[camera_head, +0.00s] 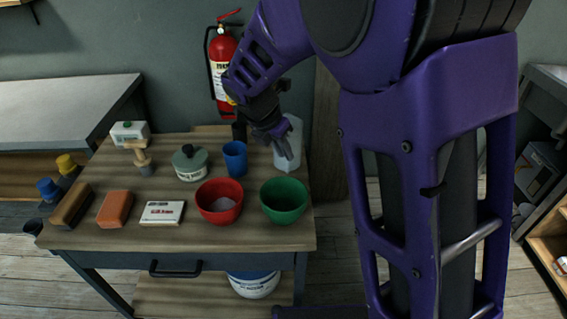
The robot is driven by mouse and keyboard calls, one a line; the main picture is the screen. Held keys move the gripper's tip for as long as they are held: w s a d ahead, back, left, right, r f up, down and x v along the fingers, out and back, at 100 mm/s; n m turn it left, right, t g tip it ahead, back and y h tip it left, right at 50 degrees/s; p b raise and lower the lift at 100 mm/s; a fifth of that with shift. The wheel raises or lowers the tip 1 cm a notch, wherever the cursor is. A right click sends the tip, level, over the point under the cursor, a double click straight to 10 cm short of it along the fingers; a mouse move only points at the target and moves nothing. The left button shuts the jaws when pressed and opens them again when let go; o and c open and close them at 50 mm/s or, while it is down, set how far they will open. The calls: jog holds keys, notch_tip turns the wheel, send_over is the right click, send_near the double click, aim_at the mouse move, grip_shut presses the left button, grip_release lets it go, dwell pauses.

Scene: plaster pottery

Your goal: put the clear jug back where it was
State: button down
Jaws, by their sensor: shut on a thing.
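The clear jug (291,146) is a pale, translucent vessel at the back right of the wooden table, right of the blue cup. My gripper (284,146) is at the jug's upper left side and is shut on it. The fingers hide part of the jug's left side and rim. The jug looks upright. I cannot tell whether its base touches the table.
A blue cup (235,158) stands close left of the jug, and a green bowl (284,201) is in front. The table's right edge is near the jug.

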jog(key=shift+f, duration=1.8)
jog(key=c, duration=0.9)
grip_release()
jog(key=shift+o, duration=0.2)
notch_tip(320, 180, up, 11)
jog(key=p, duration=0.2)
send_over(286, 165)
jog(key=s+a, duration=0.4)
jog(key=shift+d+b, duration=0.1)
jog(key=shift+b, duration=0.2)
